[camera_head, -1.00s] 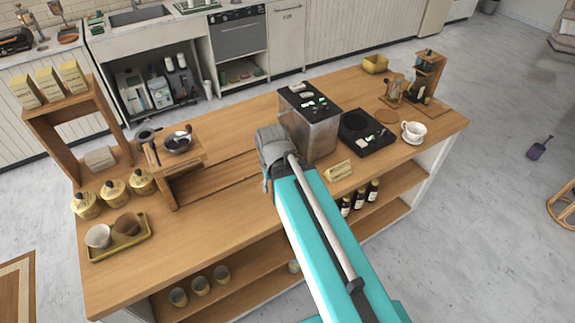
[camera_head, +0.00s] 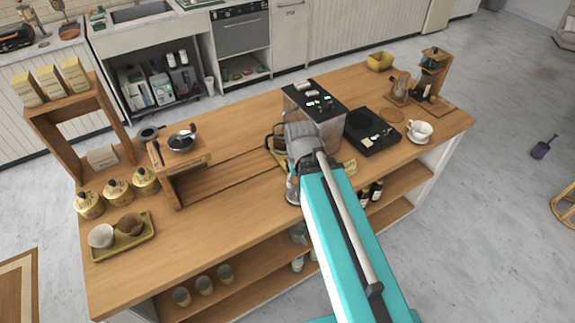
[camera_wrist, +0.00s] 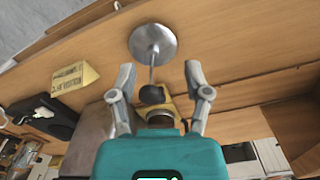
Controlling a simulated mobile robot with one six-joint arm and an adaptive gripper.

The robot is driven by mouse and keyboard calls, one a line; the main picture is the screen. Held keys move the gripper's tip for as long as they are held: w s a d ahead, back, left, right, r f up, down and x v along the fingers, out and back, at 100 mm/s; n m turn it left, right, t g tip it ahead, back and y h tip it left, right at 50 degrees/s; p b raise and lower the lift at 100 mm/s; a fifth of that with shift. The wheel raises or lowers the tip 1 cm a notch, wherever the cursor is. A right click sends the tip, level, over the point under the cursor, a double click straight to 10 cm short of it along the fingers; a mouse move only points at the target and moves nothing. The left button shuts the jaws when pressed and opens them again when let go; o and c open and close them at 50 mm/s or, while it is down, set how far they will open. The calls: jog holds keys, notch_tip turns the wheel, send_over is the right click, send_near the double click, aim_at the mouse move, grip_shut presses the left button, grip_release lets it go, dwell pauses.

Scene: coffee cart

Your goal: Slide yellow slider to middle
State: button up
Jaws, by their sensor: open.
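My gripper (camera_wrist: 160,73) is open, with its two grey fingers spread apart. Between them in the wrist view is a thin metal stand with a round base (camera_wrist: 152,38) and a dark rounded end. A yellow piece (camera_wrist: 182,106) shows just behind that dark end, partly hidden by my gripper. It looks like the yellow slider, but I cannot be sure. In the head view a yellow edge (camera_head: 279,156) shows left of my wrist, beside the metal box. My arm hides the rest, and I cannot see any contact.
The metal box appliance (camera_head: 316,108) stands close behind my wrist, with a black scale (camera_head: 371,138) to its right. A small yellow sign (camera_wrist: 71,77) is near the stand.

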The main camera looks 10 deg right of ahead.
jog(key=w+r+m+p, duration=0.1)
jog(key=w+r+m, duration=0.1)
jog(key=w, duration=0.6)
jog(key=w+r+m+p, duration=0.1)
jog(key=w+m+p, duration=0.1)
jog(key=w, duration=0.5)
jog(key=shift+w+d+r+m+p, duration=0.3)
jog(key=shift+w+d+r+m, duration=0.1)
jog(key=shift+m, duration=0.3)
jog(key=shift+f, duration=0.2)
notch_tip(320, 180, down, 14)
jog(key=b, duration=1.3)
jog(key=shift+r+b, duration=0.2)
jog(key=shift+b, duration=0.2)
grip_shut()
jog(key=shift+a, duration=0.25)
jog(key=shift+d, duration=0.2)
